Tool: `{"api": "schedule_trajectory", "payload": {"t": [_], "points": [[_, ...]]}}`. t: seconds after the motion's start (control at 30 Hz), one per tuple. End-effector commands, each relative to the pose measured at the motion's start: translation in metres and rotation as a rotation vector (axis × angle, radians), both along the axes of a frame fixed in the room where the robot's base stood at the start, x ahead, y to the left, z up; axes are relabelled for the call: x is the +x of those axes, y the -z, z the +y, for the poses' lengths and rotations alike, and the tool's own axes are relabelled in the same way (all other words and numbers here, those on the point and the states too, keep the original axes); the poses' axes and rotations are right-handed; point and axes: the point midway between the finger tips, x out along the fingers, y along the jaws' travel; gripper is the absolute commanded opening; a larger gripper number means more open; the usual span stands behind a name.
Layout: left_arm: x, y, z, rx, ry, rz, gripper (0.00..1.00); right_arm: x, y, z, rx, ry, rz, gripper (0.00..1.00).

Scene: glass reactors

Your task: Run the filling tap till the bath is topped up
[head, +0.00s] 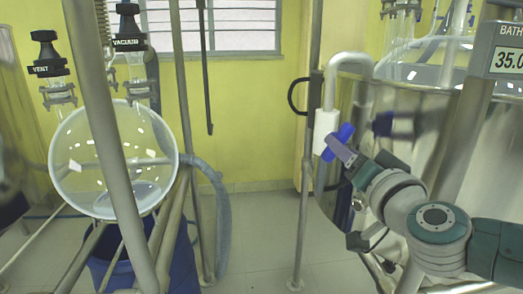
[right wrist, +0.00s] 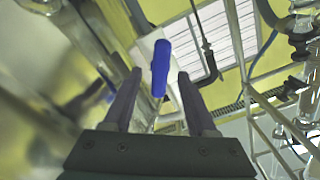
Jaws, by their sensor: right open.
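The filling tap has a white body (head: 325,130) at the end of a pale pipe bent over the rim of the steel bath (head: 420,125). Its blue handle (head: 345,131) points sideways from the body. My right gripper (head: 337,144) is at the handle, with its fingers partly overlapping it in the head view. In the right wrist view the blue handle (right wrist: 160,68) stands between the two open fingers (right wrist: 160,78), with a gap on each side. The water level in the bath cannot be made out clearly. My left gripper's fingers are not seen.
A display marked BATH (head: 508,60) reads 35.0 at the upper right. A round glass flask (head: 112,160) with vent and vacuum valves hangs at left in a metal frame. A blue bucket (head: 110,265) is below it. The floor (head: 255,240) between is clear.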

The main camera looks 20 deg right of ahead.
Motion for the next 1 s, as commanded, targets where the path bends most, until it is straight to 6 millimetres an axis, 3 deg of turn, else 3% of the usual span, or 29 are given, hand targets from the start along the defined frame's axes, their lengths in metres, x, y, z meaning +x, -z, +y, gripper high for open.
{"api": "schedule_trajectory", "payload": {"t": [0.13, 0.43, 0.93, 1.0], "points": [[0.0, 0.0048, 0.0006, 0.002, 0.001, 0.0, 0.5, 0.0109, 0.0005, -0.0025, 0.002, 0.001, -0.001, 0.57], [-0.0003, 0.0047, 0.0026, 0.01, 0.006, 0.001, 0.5, 0.0129, -0.0001, -0.0029, 0.002, -0.001, 0.0, 0.57], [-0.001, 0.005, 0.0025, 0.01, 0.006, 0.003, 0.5, 0.0126, -0.0001, -0.003, 0.001, 0.0, 0.0, 0.01], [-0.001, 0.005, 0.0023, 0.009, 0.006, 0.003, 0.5, 0.0126, -0.0002, -0.0029, 0.001, 0.0, 0.0, 0.0]]}}
